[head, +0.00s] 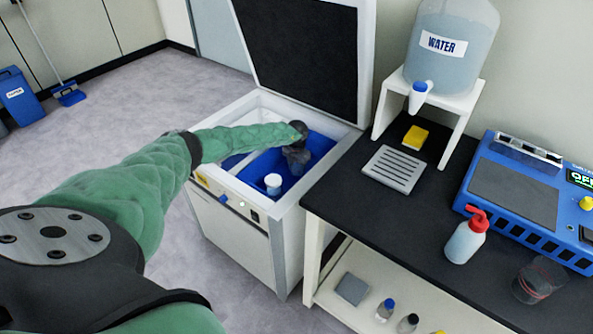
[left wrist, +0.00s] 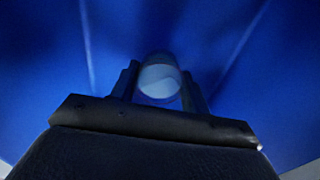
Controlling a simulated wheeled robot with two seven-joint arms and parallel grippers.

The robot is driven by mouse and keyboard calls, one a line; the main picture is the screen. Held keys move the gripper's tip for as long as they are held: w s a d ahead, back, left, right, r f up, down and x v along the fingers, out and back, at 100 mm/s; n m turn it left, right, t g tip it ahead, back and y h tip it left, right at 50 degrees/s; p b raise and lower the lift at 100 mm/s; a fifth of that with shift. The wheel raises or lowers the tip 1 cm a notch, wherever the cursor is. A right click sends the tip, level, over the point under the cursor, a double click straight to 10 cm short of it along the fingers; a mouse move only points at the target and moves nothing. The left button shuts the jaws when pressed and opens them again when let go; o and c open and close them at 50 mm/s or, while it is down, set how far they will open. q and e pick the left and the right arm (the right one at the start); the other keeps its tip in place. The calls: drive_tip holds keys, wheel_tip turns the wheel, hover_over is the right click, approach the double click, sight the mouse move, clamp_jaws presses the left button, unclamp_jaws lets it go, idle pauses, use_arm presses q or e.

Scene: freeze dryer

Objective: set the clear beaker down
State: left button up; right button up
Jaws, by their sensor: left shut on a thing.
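The clear beaker (head: 273,184), small and pale with a whitish inside, is upright in the blue-lined well (head: 257,165) of the open white chest. My left gripper (head: 287,167) reaches down into the well and is shut on the beaker. In the left wrist view the beaker (left wrist: 160,80) is a pale round shape between the two dark fingers, with blue walls around it. Whether its base touches the well floor I cannot tell. My right gripper is out of view.
The chest's raised lid (head: 300,60) stands behind the well, and its white rim surrounds my forearm. On the black bench are a water jug (head: 450,60) on a stand, a grey grille (head: 394,169), a yellow sponge (head: 416,137), a wash bottle (head: 466,240) and another transparent beaker (head: 540,280).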

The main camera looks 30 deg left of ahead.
use_arm(q)
drive_tip(key=shift+f, duration=0.95)
drive_tip(key=o, duration=1)
